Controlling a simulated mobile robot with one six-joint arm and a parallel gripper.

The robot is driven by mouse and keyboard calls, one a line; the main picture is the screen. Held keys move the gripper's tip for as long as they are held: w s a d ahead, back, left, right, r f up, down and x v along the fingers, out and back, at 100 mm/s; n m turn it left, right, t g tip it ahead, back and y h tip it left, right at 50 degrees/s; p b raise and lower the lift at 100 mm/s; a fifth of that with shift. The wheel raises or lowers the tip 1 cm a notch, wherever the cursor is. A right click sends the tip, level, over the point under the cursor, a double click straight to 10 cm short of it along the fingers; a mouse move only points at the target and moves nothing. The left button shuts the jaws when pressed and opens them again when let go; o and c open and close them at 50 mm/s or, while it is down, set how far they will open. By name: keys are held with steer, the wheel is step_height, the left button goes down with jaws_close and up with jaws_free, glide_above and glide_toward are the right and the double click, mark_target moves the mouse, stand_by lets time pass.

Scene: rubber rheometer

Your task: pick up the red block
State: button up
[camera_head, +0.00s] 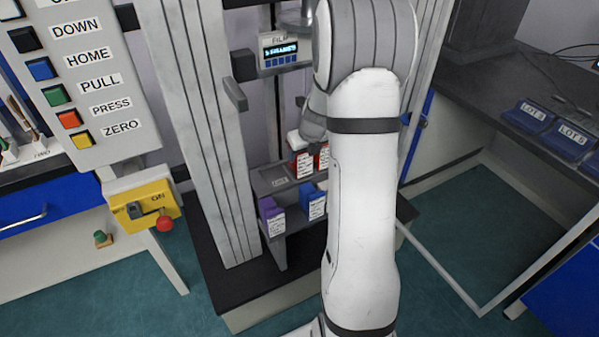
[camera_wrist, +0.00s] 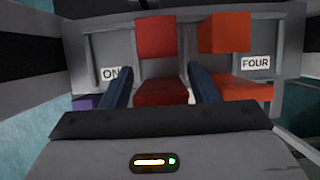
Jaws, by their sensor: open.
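In the wrist view a red block (camera_wrist: 160,93) shows between the two dark fingers of my gripper (camera_wrist: 160,68), with a red patch (camera_wrist: 156,37) above a pale band. The fingers are apart, one to each side of the red in the picture; I cannot tell if they touch it. An orange-red block (camera_wrist: 240,91) is to the right, partly behind the right finger. In the head view two reddish blocks with white labels stand close together on the rack, the left one (camera_head: 301,164) and the right one (camera_head: 322,158). My arm hides most of my gripper there.
The grey rack (camera_head: 281,178) also holds a purple block (camera_head: 271,216) and a blue block (camera_head: 313,203) lower down. A grey column (camera_head: 215,130) stands left of it. A button panel (camera_head: 95,75) and yellow switch box (camera_head: 145,203) are further left. A dark bench (camera_head: 490,95) is right.

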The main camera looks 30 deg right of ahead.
steer(key=shift+c, duration=0.3)
steer(key=c, duration=0.9)
